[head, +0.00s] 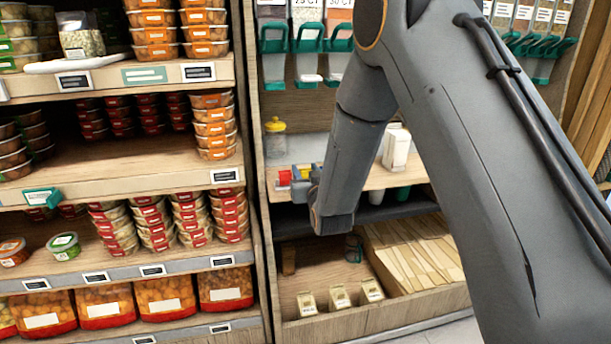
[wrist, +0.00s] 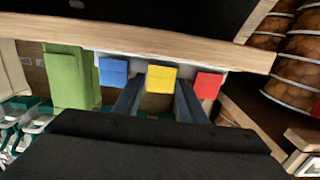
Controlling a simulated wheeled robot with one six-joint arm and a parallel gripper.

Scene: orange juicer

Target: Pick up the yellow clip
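The yellow clip (wrist: 161,79) is a small block at the shelf edge, between the blue clip (wrist: 113,72) and the red clip (wrist: 208,86) in the wrist view. My gripper (wrist: 157,92) is open, with one dark finger on each side of the yellow clip. A small gap shows at the left finger; the right finger is close to the clip's edge, and contact is unclear. In the head view, my gripper (head: 301,187) is at the middle shelf, where the red clip (head: 284,178) shows and the yellow clip is small and partly hidden.
A larger green piece (wrist: 70,77) is left of the blue clip. A yellow-lidded jar (head: 275,139) and a white carton (head: 396,147) stand on the shelf. A divider and stacked food tubs (head: 214,128) are to the left. Cartons and packets lie below.

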